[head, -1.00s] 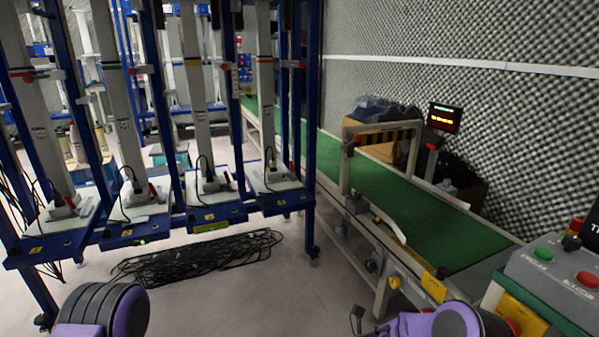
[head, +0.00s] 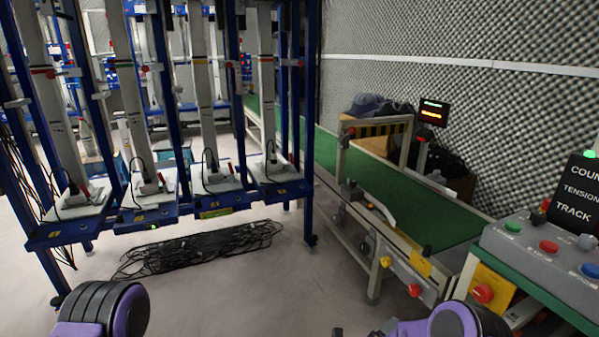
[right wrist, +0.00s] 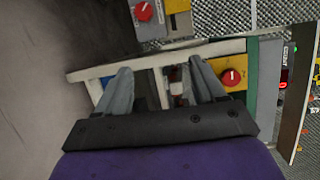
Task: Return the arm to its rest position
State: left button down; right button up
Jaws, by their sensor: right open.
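My right arm shows at the bottom edge of the head view as a purple and black link (head: 455,320). In the right wrist view my right gripper (right wrist: 160,78) has its two grey fingers spread wide, with nothing held between them. Beyond the fingers are a pale frame and a yellow panel with a red knob. My left arm shows only as a purple and black link (head: 110,312) at the bottom left of the head view. Its gripper is out of view.
A green conveyor (head: 375,185) runs along the foam wall. A grey control console (head: 545,250) with coloured buttons stands close at the right. A blue rack (head: 160,215) fills the left. Black cables (head: 200,248) lie beneath it. The floor between rack and conveyor is clear.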

jog(key=s+a+f+n+g+y+b, duration=0.2)
jog(key=s+f+n+y+b, duration=0.2)
jog(key=s+f+n+y, duration=0.85)
jog(key=s+d+f+n+g+h+b, duration=0.1)
jog(key=s+d+f+n+g+b, duration=0.15)
jog(key=s, duration=0.55)
jog(key=s+d+f+n+g+h+b, duration=0.1)
jog(key=s+d+f+n+g+b, duration=0.2)
jog(key=s, duration=0.5)
jog(key=s+d+f+n+g+h+b, duration=0.1)
jog(key=s+d+f+n, duration=0.2)
jog(key=s, duration=0.4)
notch_tip(320, 180, up, 37)
jog(key=p, duration=3.6)
jog(key=shift+w+d+n, duration=0.2)
jog(key=shift+n, duration=0.1)
jog(key=shift+r+t+h, duration=0.15)
jog(key=shift+t+h, duration=0.1)
